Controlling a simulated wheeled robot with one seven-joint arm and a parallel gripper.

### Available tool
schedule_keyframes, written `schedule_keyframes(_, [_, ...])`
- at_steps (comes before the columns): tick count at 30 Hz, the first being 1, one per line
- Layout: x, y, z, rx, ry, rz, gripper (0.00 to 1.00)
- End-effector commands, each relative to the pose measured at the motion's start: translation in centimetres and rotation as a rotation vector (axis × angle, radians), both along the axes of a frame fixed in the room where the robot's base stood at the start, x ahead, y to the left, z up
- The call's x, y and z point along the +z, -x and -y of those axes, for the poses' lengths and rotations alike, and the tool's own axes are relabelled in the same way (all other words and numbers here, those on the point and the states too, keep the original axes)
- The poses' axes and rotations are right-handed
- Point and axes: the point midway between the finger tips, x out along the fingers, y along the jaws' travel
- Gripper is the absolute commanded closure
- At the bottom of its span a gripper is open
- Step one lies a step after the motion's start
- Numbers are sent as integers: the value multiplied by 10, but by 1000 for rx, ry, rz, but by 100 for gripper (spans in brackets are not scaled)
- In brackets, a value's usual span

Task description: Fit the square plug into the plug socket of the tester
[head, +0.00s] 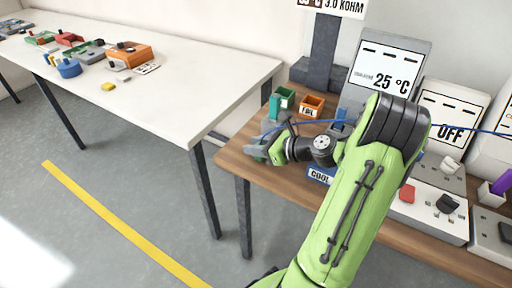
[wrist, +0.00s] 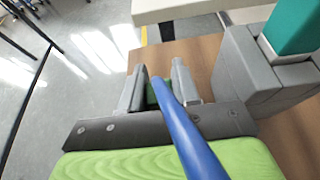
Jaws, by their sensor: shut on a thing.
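My gripper (head: 262,150) is at the left end of the wooden bench, low over its edge. In the wrist view my gripper (wrist: 159,92) is shut on a small dark green piece (wrist: 150,95), which I take to be the square plug. A thick blue cable (wrist: 188,135) runs from it back over my palm. In the head view the thin blue cable (head: 310,122) stretches right, behind my arm. The plug's front face is hidden. I cannot make out the plug socket; the tester may be one of the display units, such as the 25 °C one (head: 387,68).
A grey block holding a teal post (wrist: 292,28) stands close right of my fingers. Green (head: 286,96) and orange (head: 311,105) bins stand behind. An OFF display unit (head: 450,125) and a switch panel (head: 432,208) are right. A white table (head: 190,95) with several parts is left.

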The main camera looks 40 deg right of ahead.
Motion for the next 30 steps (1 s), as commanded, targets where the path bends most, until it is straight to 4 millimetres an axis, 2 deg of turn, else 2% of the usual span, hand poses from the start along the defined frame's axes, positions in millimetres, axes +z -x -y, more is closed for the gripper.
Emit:
schedule_keyframes(2, [-2,0,0,1,-1,0,100])
schedule_keyframes(3, [-2,0,0,1,-1,0,65])
schedule_keyframes(7, [-2,0,0,0,0,0,45])
schedule_keyframes(17, [2,1,1,-1,1,0,44])
schedule_keyframes(20, [10,16,7,-5,0,-1,44])
schedule_keyframes(27, [37,73,27,-6,0,-1,44])
schedule_keyframes(30, [44,90,33,-3,0,0,44])
